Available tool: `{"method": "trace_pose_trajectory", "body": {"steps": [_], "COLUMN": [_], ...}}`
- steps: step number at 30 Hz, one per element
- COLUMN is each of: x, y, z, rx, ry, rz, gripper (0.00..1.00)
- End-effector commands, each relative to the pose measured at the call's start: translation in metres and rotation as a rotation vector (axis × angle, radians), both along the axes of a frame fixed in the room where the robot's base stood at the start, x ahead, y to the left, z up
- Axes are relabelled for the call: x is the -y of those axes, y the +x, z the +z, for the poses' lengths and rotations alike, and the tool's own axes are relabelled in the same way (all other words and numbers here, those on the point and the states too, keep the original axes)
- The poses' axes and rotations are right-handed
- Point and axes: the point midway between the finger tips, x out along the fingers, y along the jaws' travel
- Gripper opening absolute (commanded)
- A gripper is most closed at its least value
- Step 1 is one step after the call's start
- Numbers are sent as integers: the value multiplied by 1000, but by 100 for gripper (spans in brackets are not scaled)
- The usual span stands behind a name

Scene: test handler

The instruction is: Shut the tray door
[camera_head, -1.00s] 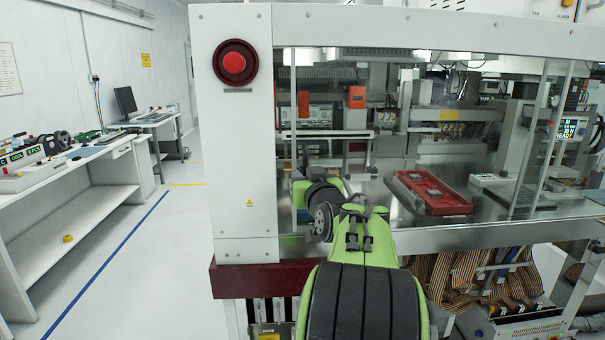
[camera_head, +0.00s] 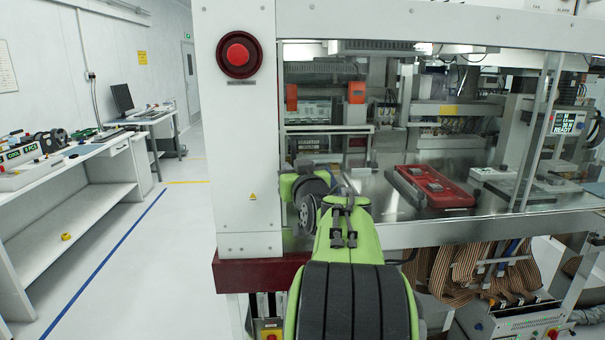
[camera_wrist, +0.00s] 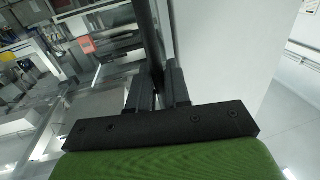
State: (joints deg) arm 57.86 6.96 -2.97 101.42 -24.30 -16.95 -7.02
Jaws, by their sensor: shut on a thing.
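The tray door is a clear sliding pane across the front of the handler; its right-hand edge (camera_head: 541,125) stands upright at the right. Its left edge is close against the white front post. In the wrist view my gripper (camera_wrist: 158,88) is shut on the dark upright door handle (camera_wrist: 148,30), beside a white panel. In the head view my green and black arm hides the gripper and the lower handle. Behind the pane, a red tray (camera_head: 408,180) with small grey parts lies on the metal deck.
A red round button (camera_head: 238,56) sits on the white front post (camera_head: 247,150). A lit screen (camera_head: 566,122) at the right reads READY. A white workbench (camera_head: 100,160) stands at the left, with clear floor (camera_head: 165,270) between. Ribbon cables (camera_head: 455,275) hang under the deck.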

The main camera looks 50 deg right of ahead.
Motion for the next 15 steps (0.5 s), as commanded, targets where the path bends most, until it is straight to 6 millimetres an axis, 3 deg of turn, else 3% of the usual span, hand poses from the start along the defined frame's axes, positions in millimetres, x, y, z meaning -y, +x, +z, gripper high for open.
{"method": "trace_pose_trajectory", "body": {"steps": [5,6,8,15], "x": [-4,-4,-4,-3], "y": [4,4,4,2], "z": [-1,-1,0,0], "rx": [0,0,0,0], "ry": [1,1,1,0], "rz": [10,10,9,5], "gripper": [0,22,29,29]}}
